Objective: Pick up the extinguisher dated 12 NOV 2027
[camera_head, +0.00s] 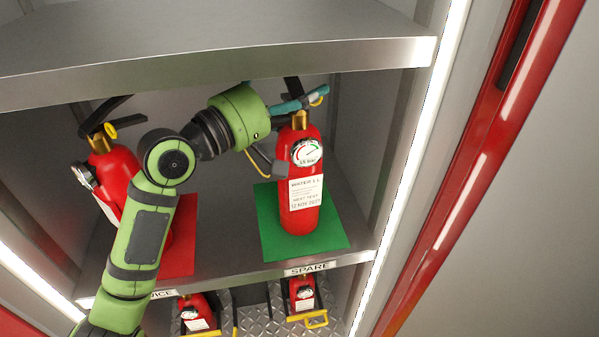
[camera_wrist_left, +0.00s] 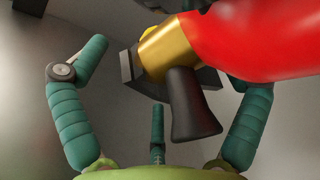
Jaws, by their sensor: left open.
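The extinguisher dated 12 NOV 2027 (camera_head: 303,178) stands upright on a green mat (camera_head: 338,238) on the shelf. It is red, with a brass neck, a round gauge and a white label whose last line reads 12 NOV 2027. My left gripper (camera_head: 303,103) is at its top, by the neck and handle. In the left wrist view, the teal fingers are open and spread around the brass neck (camera_wrist_left: 165,48) and black handle (camera_wrist_left: 190,105), with no clear grip on them. My right gripper is out of view.
A second red extinguisher (camera_head: 118,168) leans on a red mat (camera_head: 180,262) at left, partly hidden by my left arm. A metal shelf (camera_head: 220,62) hangs close above. A lit post borders the right.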

